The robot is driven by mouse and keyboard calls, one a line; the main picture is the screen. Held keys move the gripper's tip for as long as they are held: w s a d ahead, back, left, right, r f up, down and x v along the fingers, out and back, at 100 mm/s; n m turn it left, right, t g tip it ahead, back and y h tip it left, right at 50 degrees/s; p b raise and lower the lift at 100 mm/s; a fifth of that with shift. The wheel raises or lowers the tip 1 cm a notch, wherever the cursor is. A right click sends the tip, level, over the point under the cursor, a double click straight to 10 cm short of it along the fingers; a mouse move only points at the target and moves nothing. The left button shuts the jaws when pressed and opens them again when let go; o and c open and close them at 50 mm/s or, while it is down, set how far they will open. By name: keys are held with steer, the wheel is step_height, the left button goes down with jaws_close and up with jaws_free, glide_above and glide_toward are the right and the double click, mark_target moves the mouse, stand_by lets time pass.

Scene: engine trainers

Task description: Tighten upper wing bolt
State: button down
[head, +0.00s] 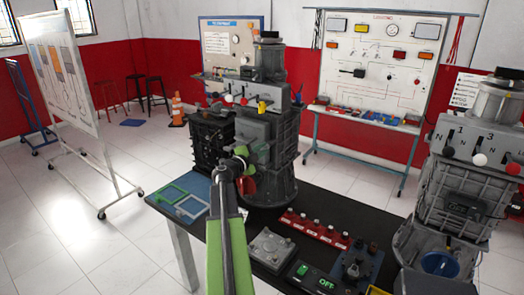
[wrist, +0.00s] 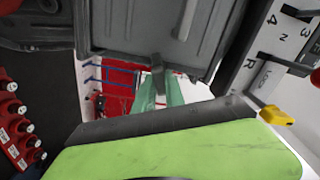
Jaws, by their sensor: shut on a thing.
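The middle engine trainer (head: 270,150) is a tall dark grey housing with a row of coloured lever knobs, standing on the black table. My green arm reaches up from the bottom centre, and my gripper (head: 241,152) is at the front of this housing. My gripper is shut on a small part there, at the place of the upper wing bolt. The bolt itself is hidden by the gripper and too small to make out. In the wrist view the grey housing (wrist: 150,25) fills the top, with my green arm across the bottom.
A red fan-like part (head: 246,185) is just below my gripper. A yellow knob (head: 262,107) sticks out above; a yellow knob also shows in the wrist view (wrist: 276,115). Red blocks (head: 315,228) and a green-buttoned box (head: 305,276) lie on the table. Another trainer (head: 462,190) stands right.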

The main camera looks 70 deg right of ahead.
steer(key=m, duration=0.5)
stand_by(0.3)
steer(key=c, duration=1.4)
jaws_free()
steer(key=shift+a, duration=0.15)
steer(key=v, duration=1.7)
steer(key=shift+w+a, duration=0.1)
